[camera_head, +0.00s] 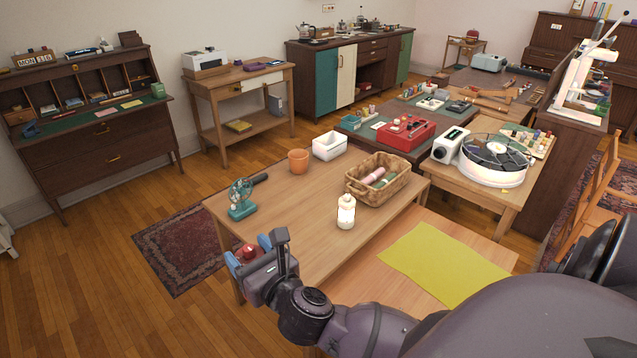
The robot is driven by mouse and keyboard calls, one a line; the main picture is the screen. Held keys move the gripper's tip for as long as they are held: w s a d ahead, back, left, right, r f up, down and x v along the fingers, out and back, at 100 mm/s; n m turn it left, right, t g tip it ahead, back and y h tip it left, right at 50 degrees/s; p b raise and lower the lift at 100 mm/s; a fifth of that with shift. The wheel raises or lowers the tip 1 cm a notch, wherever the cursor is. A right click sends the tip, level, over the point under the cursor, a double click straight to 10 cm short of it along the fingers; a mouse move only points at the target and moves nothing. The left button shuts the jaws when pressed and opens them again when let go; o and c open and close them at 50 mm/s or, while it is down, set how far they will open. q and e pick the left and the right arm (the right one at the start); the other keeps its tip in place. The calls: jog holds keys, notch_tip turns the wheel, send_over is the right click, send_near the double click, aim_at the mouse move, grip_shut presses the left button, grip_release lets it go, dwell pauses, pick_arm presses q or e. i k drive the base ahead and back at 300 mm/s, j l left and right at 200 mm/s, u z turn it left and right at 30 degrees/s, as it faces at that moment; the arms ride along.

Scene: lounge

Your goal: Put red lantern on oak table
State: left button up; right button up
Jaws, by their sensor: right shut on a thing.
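My right gripper (254,252), with blue fingertips, is shut on a small red thing, which looks like the red lantern (248,254). Most of the lantern is hidden by the fingers. They are at the near left end of a light wood table (290,220), which I take for the oak table. In the picture the lantern overlaps the table's near edge; I cannot tell its height above the top or whether it touches. My left gripper is not in view.
Bare wood lies between the fan and the white lantern. A yellow cloth (445,265) covers part of a nearer surface.

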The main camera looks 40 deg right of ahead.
aim_at(317, 200)
jog(key=i+z, duration=0.4)
jog(key=i, duration=0.2)
jog(key=i+j+z, duration=0.15)
jog(key=i+z, duration=0.3)
jog(key=i, duration=0.1)
